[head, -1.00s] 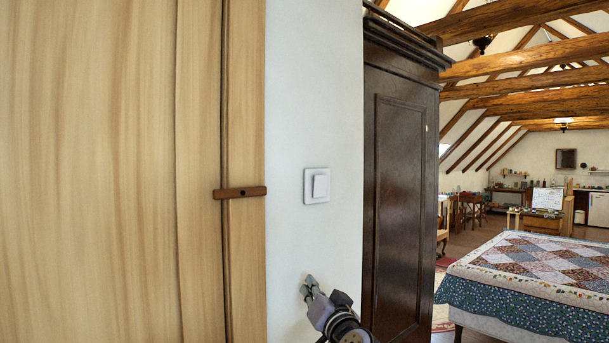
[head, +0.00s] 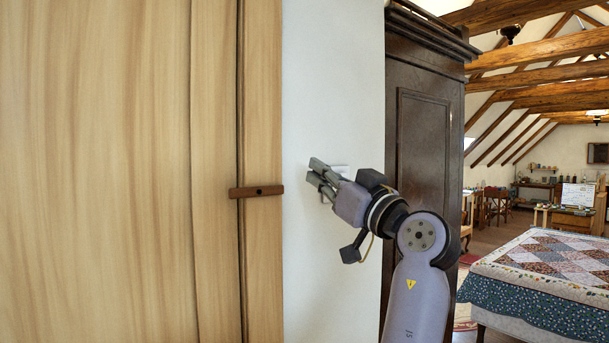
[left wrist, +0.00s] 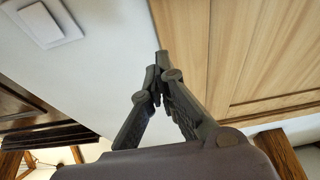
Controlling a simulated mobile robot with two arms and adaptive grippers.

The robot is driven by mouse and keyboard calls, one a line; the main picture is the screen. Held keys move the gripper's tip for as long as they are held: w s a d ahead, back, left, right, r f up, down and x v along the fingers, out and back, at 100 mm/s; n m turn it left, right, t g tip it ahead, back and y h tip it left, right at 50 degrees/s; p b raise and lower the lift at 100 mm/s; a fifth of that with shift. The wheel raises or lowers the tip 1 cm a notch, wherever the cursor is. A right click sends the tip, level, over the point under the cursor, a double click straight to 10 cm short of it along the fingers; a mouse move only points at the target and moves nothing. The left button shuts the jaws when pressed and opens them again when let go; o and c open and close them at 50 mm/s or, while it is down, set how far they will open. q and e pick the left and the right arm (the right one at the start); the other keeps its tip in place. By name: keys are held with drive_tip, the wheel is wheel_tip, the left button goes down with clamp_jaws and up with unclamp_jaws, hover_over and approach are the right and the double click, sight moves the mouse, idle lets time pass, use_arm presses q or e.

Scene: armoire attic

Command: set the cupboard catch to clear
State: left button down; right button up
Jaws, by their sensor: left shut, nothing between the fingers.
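The cupboard catch (head: 270,190) is a small brown wooden bar with a dark dot near its middle. It lies level across the dark seam between the pale wooden door (head: 100,180) and the narrow post at its right. My left gripper (head: 316,171) is shut and empty, in front of the white wall just right of the catch and slightly higher, apart from it in the picture. In the left wrist view, the shut fingers (left wrist: 155,80) point toward where wall and pale wood meet; I cannot make out the catch there. My right gripper is not in view.
A white light switch (left wrist: 45,22) is on the wall, mostly hidden behind my left gripper in the head view. A dark wardrobe (head: 425,150) stands right of the wall. A bed with a patchwork quilt (head: 550,275) is farther right.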

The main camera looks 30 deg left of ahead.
sight(282, 169)
use_arm(q)
drive_tip(key=p+x, duration=0.4)
drive_tip(key=x, duration=0.4)
drive_tip(key=shift+w+a+r, duration=0.1)
drive_tip(key=shift+a+r, duration=0.15)
drive_tip(key=shift+r, duration=0.05)
drive_tip(key=shift+w+a+p, duration=0.3)
drive_tip(key=shift+a+p, duration=0.05)
drive_tip(key=shift+a, duration=0.2)
wheel_tip(282, 169, down, 3)
drive_tip(key=shift+s+d+r+p, duration=0.1)
drive_tip(key=shift+r+p, duration=0.05)
drive_tip(key=shift+p, duration=0.15)
drive_tip(key=shift+f, duration=0.75)
